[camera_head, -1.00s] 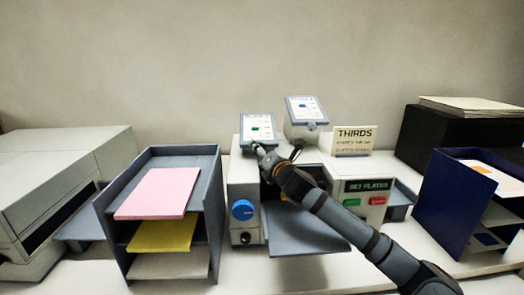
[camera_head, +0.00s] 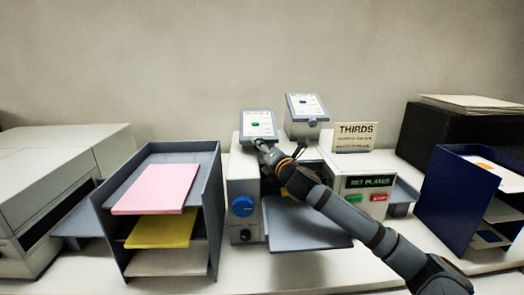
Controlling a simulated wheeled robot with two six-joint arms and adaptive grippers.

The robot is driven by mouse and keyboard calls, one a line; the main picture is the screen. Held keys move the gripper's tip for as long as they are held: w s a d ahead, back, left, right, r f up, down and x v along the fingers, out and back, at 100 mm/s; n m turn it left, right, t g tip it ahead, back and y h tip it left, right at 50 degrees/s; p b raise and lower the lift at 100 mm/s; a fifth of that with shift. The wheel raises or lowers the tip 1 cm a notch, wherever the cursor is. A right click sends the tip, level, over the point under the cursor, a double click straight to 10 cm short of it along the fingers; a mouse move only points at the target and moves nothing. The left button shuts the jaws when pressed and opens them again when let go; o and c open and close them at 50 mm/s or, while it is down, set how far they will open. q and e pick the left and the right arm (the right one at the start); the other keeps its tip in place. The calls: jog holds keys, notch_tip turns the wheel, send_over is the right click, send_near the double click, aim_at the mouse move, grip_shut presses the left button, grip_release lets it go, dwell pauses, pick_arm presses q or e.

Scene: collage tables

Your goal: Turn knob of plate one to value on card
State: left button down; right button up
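Two tilted white panels stand on the grey machine (camera_head: 243,180): a front one (camera_head: 258,122) with a green mark and a back one (camera_head: 304,106) with a small mark. I cannot tell which is plate one. A blue round knob (camera_head: 242,206) is on the machine's front. A cream card (camera_head: 354,137) reading "THIRDS" stands behind the machine's right part; its smaller lines are unreadable. My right gripper (camera_head: 264,147) is at the lower edge of the front panel. It looks close to or touching that edge; its fingers are too small to read. My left gripper is not in view.
A display reading "SET PLATES" (camera_head: 371,181) sits above a green button (camera_head: 354,198) and a red STOP button (camera_head: 379,198). A grey tray rack (camera_head: 117,232) with coloured paper stands left, a blue rack (camera_head: 445,205) right. A grey tray (camera_head: 300,232) juts out below my arm.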

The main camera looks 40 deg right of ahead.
jog(key=o, duration=1.2)
